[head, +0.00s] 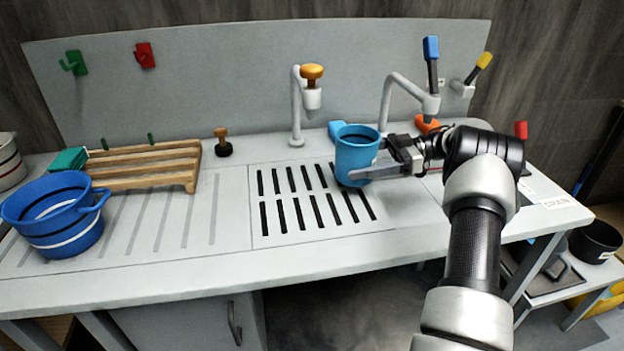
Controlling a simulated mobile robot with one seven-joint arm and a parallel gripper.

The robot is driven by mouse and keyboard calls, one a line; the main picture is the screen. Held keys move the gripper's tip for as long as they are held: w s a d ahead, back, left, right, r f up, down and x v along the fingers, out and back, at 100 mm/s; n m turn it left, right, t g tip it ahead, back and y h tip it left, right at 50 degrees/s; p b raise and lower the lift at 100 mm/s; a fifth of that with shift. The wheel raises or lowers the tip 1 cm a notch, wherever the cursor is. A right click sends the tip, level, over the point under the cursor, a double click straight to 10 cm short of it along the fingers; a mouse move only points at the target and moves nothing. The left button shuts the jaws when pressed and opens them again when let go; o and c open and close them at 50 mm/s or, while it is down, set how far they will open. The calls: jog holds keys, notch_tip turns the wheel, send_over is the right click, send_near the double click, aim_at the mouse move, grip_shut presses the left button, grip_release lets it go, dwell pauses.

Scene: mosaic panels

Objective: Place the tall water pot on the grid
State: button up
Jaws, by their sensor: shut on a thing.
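The tall water pot (355,152) is a light blue cylinder with a dark inside, upright in the head view. My gripper (378,168) reaches in from the right and is shut on the pot, with one finger showing across its lower front. The grid (290,208) is a set of dark slots in the white counter, in two rows. The pot is over or at the right end of the grid's back row. I cannot tell whether its base touches the counter.
A blue basin (60,222) and a wooden rack (145,165) stand at left. A tap with an orange knob (312,85) rises behind the grid, and another tap (405,92) stands behind my gripper. The left and front of the grid are clear.

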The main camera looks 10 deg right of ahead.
jog(key=a, duration=0.6)
jog(key=w+a+b, duration=0.1)
jog(key=a, duration=0.3)
jog(key=shift+a+f+b, duration=0.25)
jog(key=shift+f+b, duration=0.05)
jog(key=shift+f, duration=0.6)
jog(key=shift+a+f+b, duration=0.25)
jog(key=shift+f+b, duration=0.05)
jog(key=shift+f, duration=0.55)
jog(key=shift+f, duration=0.3)
jog(key=o, duration=1.4)
jog(key=shift+o, duration=0.2)
jog(key=shift+r, duration=0.1)
jog(key=shift+r, duration=0.25)
jog(key=d, duration=0.4)
jog(key=d+r+p, duration=0.1)
jog(key=d, duration=0.3)
jog(key=s+d+p, duration=0.1)
jog(key=d, duration=0.3)
jog(key=shift+r, duration=0.35)
